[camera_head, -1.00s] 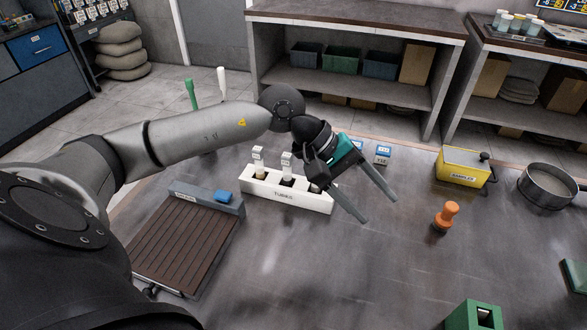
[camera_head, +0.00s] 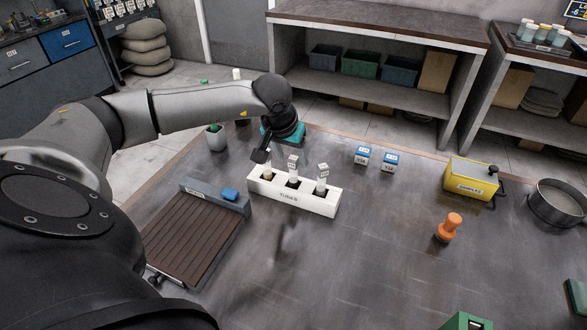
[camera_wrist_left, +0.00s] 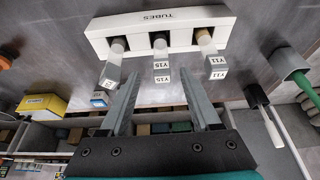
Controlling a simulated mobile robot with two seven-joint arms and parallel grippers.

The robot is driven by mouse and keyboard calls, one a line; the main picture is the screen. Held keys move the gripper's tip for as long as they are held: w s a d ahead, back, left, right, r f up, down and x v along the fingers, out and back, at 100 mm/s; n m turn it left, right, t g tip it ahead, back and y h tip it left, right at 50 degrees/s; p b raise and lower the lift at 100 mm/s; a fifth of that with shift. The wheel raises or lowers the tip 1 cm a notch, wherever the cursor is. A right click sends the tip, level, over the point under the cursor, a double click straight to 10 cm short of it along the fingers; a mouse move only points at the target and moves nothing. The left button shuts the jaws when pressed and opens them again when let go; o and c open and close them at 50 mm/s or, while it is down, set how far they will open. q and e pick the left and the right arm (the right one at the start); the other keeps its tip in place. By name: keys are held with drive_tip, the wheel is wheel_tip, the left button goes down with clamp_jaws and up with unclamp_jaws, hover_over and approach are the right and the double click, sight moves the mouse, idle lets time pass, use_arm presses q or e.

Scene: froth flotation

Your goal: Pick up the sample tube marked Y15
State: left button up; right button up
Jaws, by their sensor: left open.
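The tube marked Y15 (camera_wrist_left: 161,66) stands in the middle slot of the white TUBES rack (camera_wrist_left: 171,17), its label readable in the left wrist view. In the head view it is the middle tube (camera_head: 293,165) of the rack (camera_head: 290,197). A tube marked Y11 (camera_wrist_left: 213,62) is on one side of it; another tube (camera_wrist_left: 112,67), its label hard to read, is on the other. My left gripper (camera_wrist_left: 162,76) is open and empty, its fingertips pointing at the rack with Y15 between them in that picture. Whether they touch it is unclear. In the head view my arm partly hides the Y11 tube.
A slatted tray (camera_head: 194,237) lies left of the rack, and a grey cup (camera_head: 216,140) stands behind it. Two small blue-topped boxes (camera_head: 362,155) (camera_head: 389,162), a yellow SAMPLES box (camera_head: 470,180) and an orange stamp-like object (camera_head: 449,226) stand to the right.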

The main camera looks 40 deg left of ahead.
sight(295, 165)
use_arm(q)
drive_tip(key=shift+w+a+x, duration=0.1)
drive_tip(key=shift+w+x, duration=0.05)
drive_tip(key=shift+x, duration=1.4)
drive_tip(key=shift+w+a+x, duration=0.15)
drive_tip(key=shift+x, duration=1.4)
drive_tip(key=shift+r, duration=0.1)
drive_tip(key=shift+c, duration=0.3)
clamp_jaws()
